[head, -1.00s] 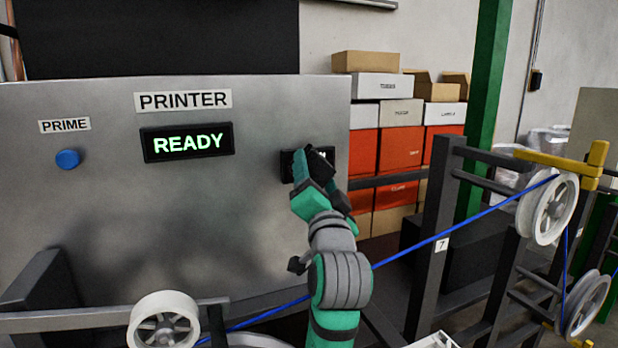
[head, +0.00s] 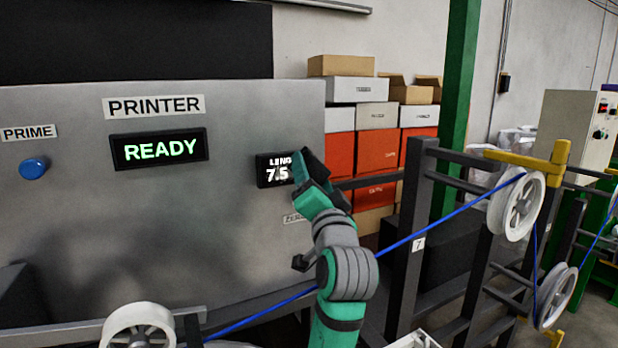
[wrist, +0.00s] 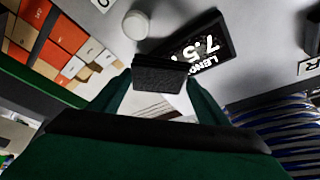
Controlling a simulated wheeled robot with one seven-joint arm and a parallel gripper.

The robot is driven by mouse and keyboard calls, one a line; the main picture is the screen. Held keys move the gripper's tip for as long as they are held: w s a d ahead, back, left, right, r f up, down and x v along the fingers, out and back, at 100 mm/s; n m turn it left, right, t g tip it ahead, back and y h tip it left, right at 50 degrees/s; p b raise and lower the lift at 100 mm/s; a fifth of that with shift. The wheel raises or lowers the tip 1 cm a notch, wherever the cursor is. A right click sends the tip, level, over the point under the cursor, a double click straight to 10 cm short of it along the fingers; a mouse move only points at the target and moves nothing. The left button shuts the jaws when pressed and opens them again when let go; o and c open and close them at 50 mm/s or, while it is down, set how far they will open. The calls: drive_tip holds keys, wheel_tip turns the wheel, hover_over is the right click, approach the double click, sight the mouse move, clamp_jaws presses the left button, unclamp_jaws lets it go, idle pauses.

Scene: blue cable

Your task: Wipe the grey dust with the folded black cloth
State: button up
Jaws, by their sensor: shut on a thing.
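My gripper (head: 315,185) is in front of the right part of the grey printer panel (head: 235,235). It is shut on the folded black cloth (head: 313,163). In the wrist view, the cloth (wrist: 160,72) sits between the green fingertips, close to the length display (wrist: 203,48). In the head view, the display (head: 273,171) reads "LENG" and "7.5", its right end hidden by the cloth and gripper. I cannot tell whether the cloth touches the panel. Dark blurred patches show low on the panel; I cannot tell dust from shading there.
The READY screen (head: 158,150) and blue PRIME button (head: 33,169) are further left. A white round knob (wrist: 136,24) is near the cloth. The blue cable (head: 440,225) runs behind my arm to white pulleys (head: 516,206). Boxes (head: 378,150) stand behind.

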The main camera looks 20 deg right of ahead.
drive_tip(key=shift+s+a, duration=0.15)
drive_tip(key=shift+a, duration=1.65)
drive_tip(key=shift+a, duration=3.3)
drive_tip(key=s, duration=0.6)
drive_tip(key=shift+d, duration=0.15)
drive_tip(key=shift+s, duration=0.1)
drive_tip(key=s, duration=0.3)
drive_tip(key=shift+d, duration=0.1)
drive_tip(key=shift+w, duration=0.1)
